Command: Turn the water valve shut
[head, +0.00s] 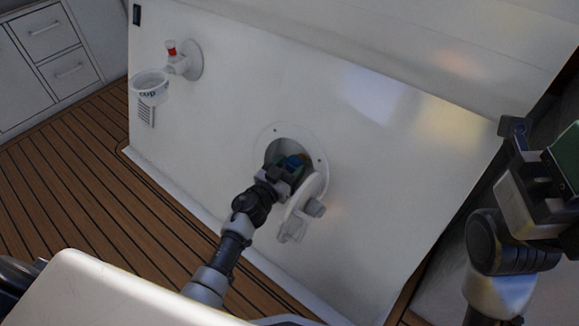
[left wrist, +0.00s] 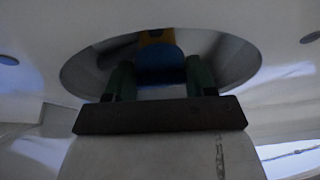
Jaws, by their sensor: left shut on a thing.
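The water valve's blue handle (head: 293,161) sits inside a round recess in the white wall panel. In the left wrist view the blue handle (left wrist: 160,62) shows between two green finger pads, with a yellow part (left wrist: 156,38) beyond it. My left gripper (head: 284,171) reaches into the recess and is shut on the blue handle. The gripper (left wrist: 160,80) covers part of the handle, so its exact angle is hard to tell. My right gripper (head: 548,160) is at the right edge, away from the panel and partly cut off; its jaws are unclear.
The recess's white round cover (head: 300,205) hangs open at the lower right, close to my left gripper. A cup holder (head: 151,88) and a red-topped fitting (head: 180,58) are on the panel at upper left. Drawers (head: 52,45) stand beyond the wooden floor (head: 105,200).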

